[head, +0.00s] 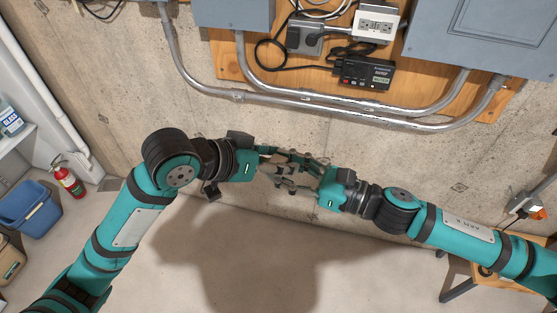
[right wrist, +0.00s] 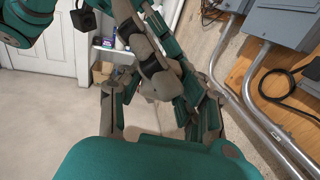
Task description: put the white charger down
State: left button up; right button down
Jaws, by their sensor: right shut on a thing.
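My left gripper (head: 270,160) and my right gripper (head: 297,174) meet in front of the bare concrete wall, with their fingers overlapping. In the right wrist view my right gripper (right wrist: 157,118) has a finger on each side, and the fingers of my left gripper (right wrist: 160,60) cross between and in front of them. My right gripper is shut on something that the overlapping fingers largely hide. I cannot make out a white charger between the fingers for certain. How far my left gripper is open is also hidden by the overlap.
A wooden wall panel (head: 232,62) carries a white outlet box (head: 377,23), a black device (head: 364,73) and cables. Metal conduits (head: 300,98) run below it. A wooden stool or table (head: 468,275) stands at lower right. A fire extinguisher (head: 68,180) and blue bin (head: 27,208) stand at left.

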pick_arm(q)
jog(key=shift+s+d+r, duration=0.1)
jog(key=shift+s+d, duration=0.2)
jog(key=shift+d, duration=0.05)
jog(key=shift+c, duration=1.4)
grip_shut()
pick_arm(e)
jog(key=c, duration=0.8)
grip_release()
